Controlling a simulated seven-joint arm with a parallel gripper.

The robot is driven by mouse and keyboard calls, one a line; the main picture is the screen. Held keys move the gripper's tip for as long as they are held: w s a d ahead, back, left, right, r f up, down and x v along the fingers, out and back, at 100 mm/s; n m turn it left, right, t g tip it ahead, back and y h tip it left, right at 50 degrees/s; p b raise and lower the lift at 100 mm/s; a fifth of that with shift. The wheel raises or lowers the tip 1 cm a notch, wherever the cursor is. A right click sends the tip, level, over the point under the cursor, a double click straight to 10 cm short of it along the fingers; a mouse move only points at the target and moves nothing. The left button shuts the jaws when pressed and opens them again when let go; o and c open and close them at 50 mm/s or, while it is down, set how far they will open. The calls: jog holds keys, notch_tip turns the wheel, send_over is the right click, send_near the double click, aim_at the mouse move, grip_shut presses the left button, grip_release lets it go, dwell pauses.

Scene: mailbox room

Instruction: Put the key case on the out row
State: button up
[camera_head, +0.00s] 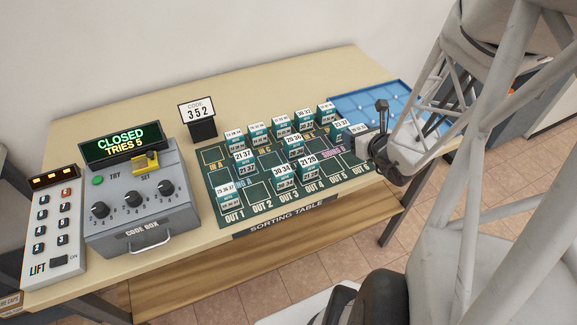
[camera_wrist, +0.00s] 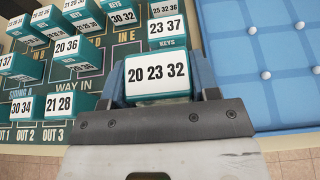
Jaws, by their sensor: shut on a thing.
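My gripper (camera_head: 362,139) is at the right end of the green sorting mat (camera_head: 222,215). In the wrist view my gripper (camera_wrist: 160,92) is shut on a teal key case (camera_wrist: 157,78) with a white label reading 20 23 32. In the head view the gripper largely hides this case. I cannot tell whether it is clear of the mat. Another key case, 23 37 (camera_wrist: 166,30), stands just behind it. The out row runs along the mat's front edge, with OUT 1 (camera_head: 235,217) at the left. Cases 29 36 37 (camera_head: 228,197), 30 34 (camera_head: 283,177) and 21 28 (camera_head: 307,167) stand near this edge.
More key cases fill the mat's back and middle. A blue padded tray (camera_head: 350,88) lies behind right. The code box (camera_head: 140,205), showing CLOSED, TRIES 5, and the LIFT panel (camera_head: 52,230) are at left.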

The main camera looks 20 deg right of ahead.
aim_at(352, 158)
jog(key=shift+s+f, duration=0.1)
jog(key=shift+s, duration=0.15)
jog(key=shift+f, duration=0.1)
jog(key=shift+f, duration=2.4)
jog(key=shift+f, duration=0.15)
jog(key=o, duration=1)
jog(key=shift+c, duration=0.2)
jog(key=shift+r, duration=0.2)
jog(key=shift+v, duration=3.7)
